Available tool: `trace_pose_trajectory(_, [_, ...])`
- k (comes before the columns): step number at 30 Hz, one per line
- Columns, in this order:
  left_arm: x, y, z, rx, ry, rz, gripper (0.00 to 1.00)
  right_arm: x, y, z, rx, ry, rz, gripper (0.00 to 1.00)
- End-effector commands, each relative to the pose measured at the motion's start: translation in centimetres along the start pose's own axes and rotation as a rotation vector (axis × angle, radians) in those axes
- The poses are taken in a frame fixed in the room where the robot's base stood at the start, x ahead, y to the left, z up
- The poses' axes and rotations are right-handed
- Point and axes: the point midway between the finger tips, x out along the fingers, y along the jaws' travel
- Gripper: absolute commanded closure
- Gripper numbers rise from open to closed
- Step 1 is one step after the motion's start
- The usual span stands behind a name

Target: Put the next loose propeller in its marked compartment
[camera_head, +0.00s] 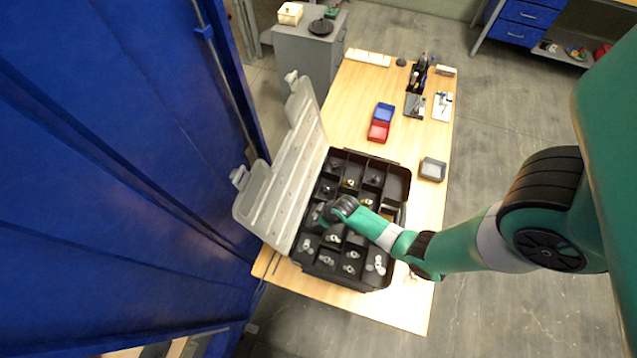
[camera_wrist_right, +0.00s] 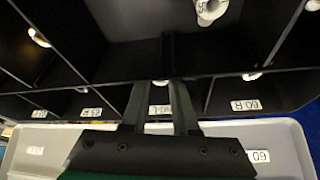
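The open black compartment case (camera_head: 388,283) lies on the wooden table, with several pale propellers (camera_head: 380,264) and dark parts in its compartments. My right gripper (camera_head: 326,213) reaches into its left side, near the lid hinge. In the right wrist view the two fingers (camera_wrist_right: 160,88) stand apart with a narrow gap, by a compartment wall with white labels. A small pale piece (camera_wrist_right: 160,82) shows between the fingertips; I cannot tell if it touches them. A pale propeller (camera_wrist_right: 209,10) lies in a larger compartment. A label reading 60 R (camera_wrist_right: 246,105) is right of the fingers. My left gripper is out of view.
The translucent lid (camera_head: 281,170) stands open at the left, close to the blue wall (camera_head: 120,150). The table's front strip is bare.

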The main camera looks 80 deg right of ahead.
Motion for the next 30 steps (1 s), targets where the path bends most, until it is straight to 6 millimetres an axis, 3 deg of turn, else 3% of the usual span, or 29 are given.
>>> trace_pose_trajectory(1, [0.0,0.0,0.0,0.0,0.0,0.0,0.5,0.0,0.0,0.0,0.0,-0.001,0.0,0.61])
trace_pose_trajectory(4, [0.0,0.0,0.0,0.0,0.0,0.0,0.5,0.0,0.0,0.0,0.0,-0.001,0.0,0.46])
trace_pose_trajectory(15, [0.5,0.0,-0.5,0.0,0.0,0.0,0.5,-0.8,0.0,-0.2,0.0,0.001,0.0,0.46])
trace_pose_trajectory(20, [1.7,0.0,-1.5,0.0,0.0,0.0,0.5,-4.0,0.0,-0.3,0.001,0.001,0.001,0.46])
trace_pose_trajectory(24, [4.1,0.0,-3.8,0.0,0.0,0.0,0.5,-8.2,0.0,-0.5,0.001,-0.001,0.0,0.46])
trace_pose_trajectory(30, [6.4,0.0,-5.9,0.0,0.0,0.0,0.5,-11.6,0.0,-0.4,0.0,-0.001,0.0,0.46])
